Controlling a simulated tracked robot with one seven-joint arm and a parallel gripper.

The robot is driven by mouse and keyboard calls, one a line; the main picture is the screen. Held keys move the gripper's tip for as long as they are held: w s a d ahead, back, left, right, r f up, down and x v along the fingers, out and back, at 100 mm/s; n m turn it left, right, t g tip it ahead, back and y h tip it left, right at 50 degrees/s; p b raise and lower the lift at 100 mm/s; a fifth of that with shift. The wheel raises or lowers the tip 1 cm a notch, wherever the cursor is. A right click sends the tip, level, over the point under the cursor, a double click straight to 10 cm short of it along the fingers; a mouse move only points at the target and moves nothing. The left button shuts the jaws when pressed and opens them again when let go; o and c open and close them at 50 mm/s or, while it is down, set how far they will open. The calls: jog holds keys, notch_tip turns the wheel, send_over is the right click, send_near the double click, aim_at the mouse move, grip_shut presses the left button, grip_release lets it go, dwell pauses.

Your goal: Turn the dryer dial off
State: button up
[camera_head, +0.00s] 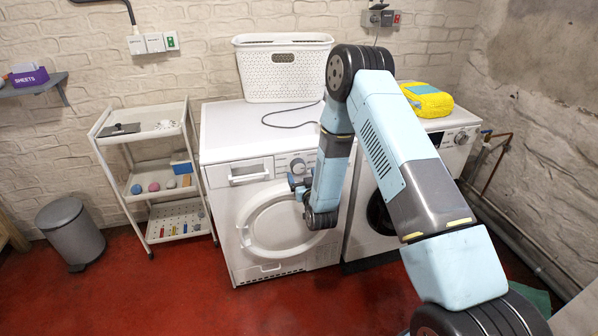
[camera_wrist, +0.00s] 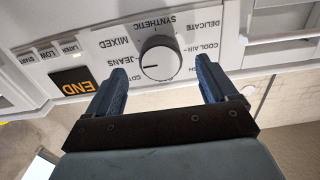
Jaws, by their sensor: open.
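The dryer (camera_head: 222,215) is the white front-loading machine on the left, with its round door closed. Its dial (camera_head: 297,165) is at the top right of its front, just above my gripper (camera_head: 298,186). In the wrist view the panel appears upside down. My gripper (camera_wrist: 161,76) is open, with one blue finger on each side of the dial and visible gaps; I see no contact. The display (camera_wrist: 73,80) reads END. Part of the label ring is hidden by my left finger.
A white washing machine (camera_head: 368,222) stands right of the dryer, partly behind my arm. A white laundry basket (camera_head: 283,72) sits on the dryer; a yellow package (camera_head: 428,100) lies on the washer. A shelf cart (camera_head: 150,190) and grey bin (camera_head: 70,232) stand left. Red floor is clear in front.

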aim_at(299, 170)
jog(key=shift+x, duration=2.05)
jog(key=c, duration=1)
